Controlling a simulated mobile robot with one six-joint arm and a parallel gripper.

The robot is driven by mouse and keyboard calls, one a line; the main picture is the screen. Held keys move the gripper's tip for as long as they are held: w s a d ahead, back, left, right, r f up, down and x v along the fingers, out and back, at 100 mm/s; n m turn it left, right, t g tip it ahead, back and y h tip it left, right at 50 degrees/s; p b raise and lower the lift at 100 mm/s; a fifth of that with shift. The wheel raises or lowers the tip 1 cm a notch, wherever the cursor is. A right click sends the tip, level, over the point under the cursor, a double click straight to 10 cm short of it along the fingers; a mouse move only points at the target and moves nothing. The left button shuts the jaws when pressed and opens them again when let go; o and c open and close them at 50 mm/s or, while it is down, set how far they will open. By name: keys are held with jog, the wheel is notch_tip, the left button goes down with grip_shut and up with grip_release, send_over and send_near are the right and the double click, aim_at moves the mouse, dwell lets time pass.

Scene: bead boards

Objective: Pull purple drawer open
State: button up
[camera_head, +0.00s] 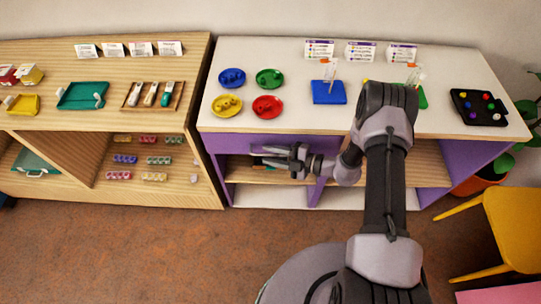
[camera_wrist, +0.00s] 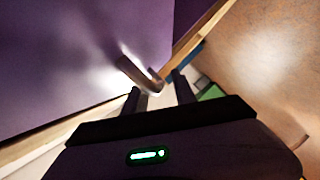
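The purple drawer (camera_head: 225,143) is set under the white top of the right-hand shelf unit, at its left end. Its front looks flush with the unit. In the wrist view its purple front (camera_wrist: 70,60) fills the upper left, with a metallic bar handle (camera_wrist: 138,72) on it. My gripper (camera_head: 268,156) is in front of the drawer, pointing left. In the wrist view its two dark fingers (camera_wrist: 157,90) stand apart, with the handle's near end between or just beyond their tips. I cannot tell whether they touch it.
Coloured plates (camera_head: 268,106), a blue board (camera_head: 328,93) and a black bead tray (camera_head: 478,107) stand on the white top. An open shelf lies below the drawer. A wooden shelf unit (camera_head: 195,95) adjoins left. A yellow chair (camera_head: 515,230) stands right. Floor in front is clear.

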grip_shut()
dwell(1.5)
